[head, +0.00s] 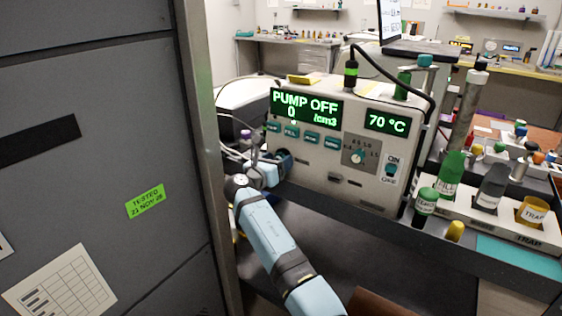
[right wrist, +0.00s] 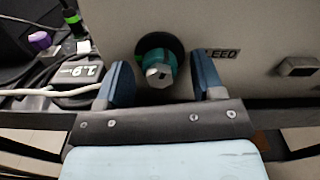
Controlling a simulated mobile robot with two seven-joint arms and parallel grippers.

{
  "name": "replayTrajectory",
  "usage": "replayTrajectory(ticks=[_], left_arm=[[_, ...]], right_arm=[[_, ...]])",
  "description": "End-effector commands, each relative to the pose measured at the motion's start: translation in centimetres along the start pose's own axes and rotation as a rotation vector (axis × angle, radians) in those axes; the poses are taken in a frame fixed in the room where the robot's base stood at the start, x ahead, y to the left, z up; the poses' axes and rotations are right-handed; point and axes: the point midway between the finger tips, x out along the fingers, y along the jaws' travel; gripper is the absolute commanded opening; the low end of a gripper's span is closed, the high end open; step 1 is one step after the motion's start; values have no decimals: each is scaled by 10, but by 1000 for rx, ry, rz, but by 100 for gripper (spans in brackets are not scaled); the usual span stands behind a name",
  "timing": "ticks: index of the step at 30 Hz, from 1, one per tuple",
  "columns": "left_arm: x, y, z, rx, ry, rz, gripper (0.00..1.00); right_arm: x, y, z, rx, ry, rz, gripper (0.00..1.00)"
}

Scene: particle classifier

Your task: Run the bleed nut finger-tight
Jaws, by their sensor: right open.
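The bleed nut (right wrist: 158,75) is a silvery hex piece on a teal fitting. It sticks out of a dark round port in the instrument's pale front face, beside a partly hidden label reading "LEED" (right wrist: 222,54). In the right wrist view my right gripper (right wrist: 161,78) is open, with one blue finger on each side of the nut and visible gaps to both. In the head view the right gripper (head: 264,170) is at the lower left of the classifier (head: 335,192), where the nut cannot be made out. My left gripper is out of view.
The classifier display (head: 307,105) reads "PUMP OFF". A grey cabinet (head: 120,110) stands close on the left. A rack (head: 470,205) with several bottles is at the right. Cables (right wrist: 45,90) and a purple-capped item (right wrist: 40,40) lie left of the nut.

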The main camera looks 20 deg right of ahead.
Motion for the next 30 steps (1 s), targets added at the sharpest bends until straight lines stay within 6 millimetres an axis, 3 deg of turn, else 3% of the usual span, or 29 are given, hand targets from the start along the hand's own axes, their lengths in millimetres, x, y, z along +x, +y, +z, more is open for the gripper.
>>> replayTrajectory(ticks=[9, 16, 30], left_arm=[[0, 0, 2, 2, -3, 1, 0], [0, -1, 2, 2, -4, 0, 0], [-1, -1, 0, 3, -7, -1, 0]], right_arm=[[0, 0, 0, 0, 0, 0, 62], [0, 0, 0, 0, 0, 0, 12], [0, 0, 1, 99, 0, 0, 12]])
